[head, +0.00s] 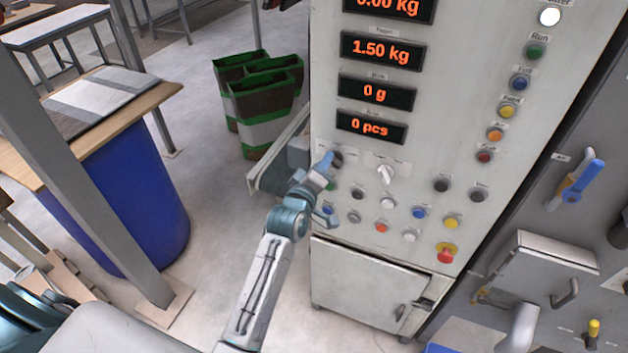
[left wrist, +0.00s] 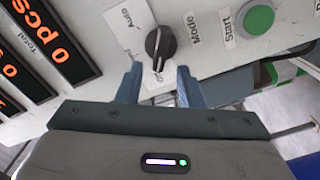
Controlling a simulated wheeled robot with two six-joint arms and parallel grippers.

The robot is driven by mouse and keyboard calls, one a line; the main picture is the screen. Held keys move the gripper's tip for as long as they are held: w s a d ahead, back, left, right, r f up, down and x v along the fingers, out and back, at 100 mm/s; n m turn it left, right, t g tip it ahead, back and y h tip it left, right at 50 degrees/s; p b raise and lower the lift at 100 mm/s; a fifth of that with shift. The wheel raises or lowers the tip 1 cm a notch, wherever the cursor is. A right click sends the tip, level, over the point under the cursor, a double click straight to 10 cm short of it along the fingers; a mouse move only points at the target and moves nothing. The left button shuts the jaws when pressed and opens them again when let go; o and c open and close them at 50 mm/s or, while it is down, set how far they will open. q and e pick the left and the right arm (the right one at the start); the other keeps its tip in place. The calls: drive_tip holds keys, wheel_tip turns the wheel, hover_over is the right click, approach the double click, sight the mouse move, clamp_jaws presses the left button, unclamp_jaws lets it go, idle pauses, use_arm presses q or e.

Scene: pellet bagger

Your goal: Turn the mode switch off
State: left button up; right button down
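The mode switch is a black rotary knob (left wrist: 160,45) on a pale plate, with "Mode" printed beside it and "Auto" at one corner. Another small label near my fingers is partly hidden. The knob stands roughly lengthwise between my fingers' line; I cannot tell for sure which label it points at. In the head view the dark knob (head: 337,158) is at the panel's left edge, partly behind my gripper. My left gripper (left wrist: 159,72) is open, its two blue fingers apart, with the knob just beyond the gap between the tips. It also shows in the head view (head: 328,166). My right gripper is not in view.
A green start button (left wrist: 259,19) is close beside the switch. A white selector knob (head: 386,174) and several coloured buttons share the panel, with a red emergency stop (head: 446,254) lower right. Orange displays (head: 371,126) are above. A blue barrel (head: 130,200) stands left.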

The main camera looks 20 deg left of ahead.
use_arm(q)
drive_tip(key=s+b, duration=0.3)
drive_tip(key=s, duration=0.6)
drive_tip(key=shift+a, duration=0.15)
